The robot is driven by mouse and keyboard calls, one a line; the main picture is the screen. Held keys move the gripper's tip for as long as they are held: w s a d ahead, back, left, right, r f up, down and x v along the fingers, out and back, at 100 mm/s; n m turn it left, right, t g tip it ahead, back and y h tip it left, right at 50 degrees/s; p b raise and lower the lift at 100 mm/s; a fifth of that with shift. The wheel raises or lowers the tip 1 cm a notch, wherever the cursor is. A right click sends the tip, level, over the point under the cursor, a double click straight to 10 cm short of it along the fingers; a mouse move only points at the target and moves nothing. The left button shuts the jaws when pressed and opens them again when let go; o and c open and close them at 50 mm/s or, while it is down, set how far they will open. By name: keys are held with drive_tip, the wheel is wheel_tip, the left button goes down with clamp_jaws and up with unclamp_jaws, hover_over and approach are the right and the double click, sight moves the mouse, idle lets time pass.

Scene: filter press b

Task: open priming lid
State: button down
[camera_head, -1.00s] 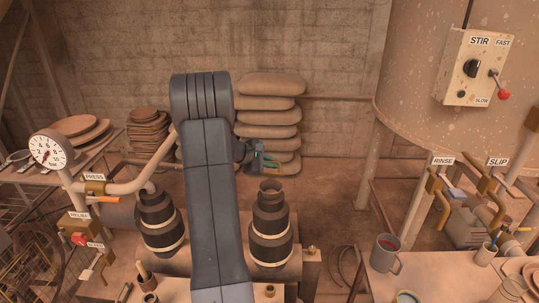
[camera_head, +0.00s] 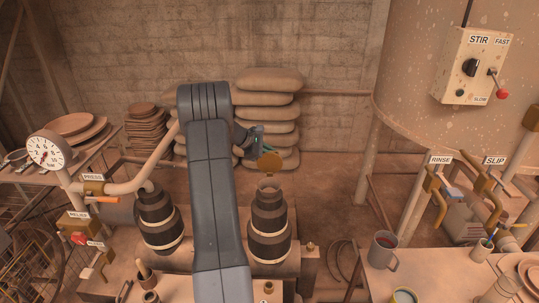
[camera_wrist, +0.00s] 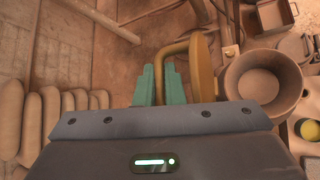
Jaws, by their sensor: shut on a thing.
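The priming lid (camera_head: 269,163) is a round brass disc, tilted up above the open neck (camera_head: 270,184) of the right dark pump body (camera_head: 269,228). In the wrist view the lid (camera_wrist: 203,62) shows nearly edge-on, left of the wide open cup (camera_wrist: 264,84). A bent brass handle (camera_wrist: 176,48) runs from the lid to between my gripper's green fingers (camera_wrist: 160,84), which are shut on it. In the head view my gripper (camera_head: 257,143) is just above and left of the lid, partly hidden by my arm.
A second dark pump body (camera_head: 158,220) stands left of my arm. Stacked sacks (camera_head: 268,100) stand behind my gripper. A gauge (camera_head: 49,151) and pipe are at left. A table with a mug (camera_head: 383,251) is at right.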

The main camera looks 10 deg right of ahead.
drive_tip(key=shift+w+d+f+b, duration=0.15)
drive_tip(key=shift+w+f+b, duration=0.15)
drive_tip(key=shift+w+f, duration=0.2)
idle(0.3)
drive_tip(key=c, duration=1.5)
unclamp_jaws()
drive_tip(key=shift+w+f, duration=0.1)
drive_tip(key=shift+f, duration=0.2)
drive_tip(key=v, duration=0.5)
drive_tip(key=b+v, duration=0.1)
drive_tip(key=v, duration=0.3)
drive_tip(key=b+v, duration=0.1)
drive_tip(key=v, duration=0.4)
drive_tip(key=shift+r, duration=0.55)
drive_tip(key=shift+d, duration=0.1)
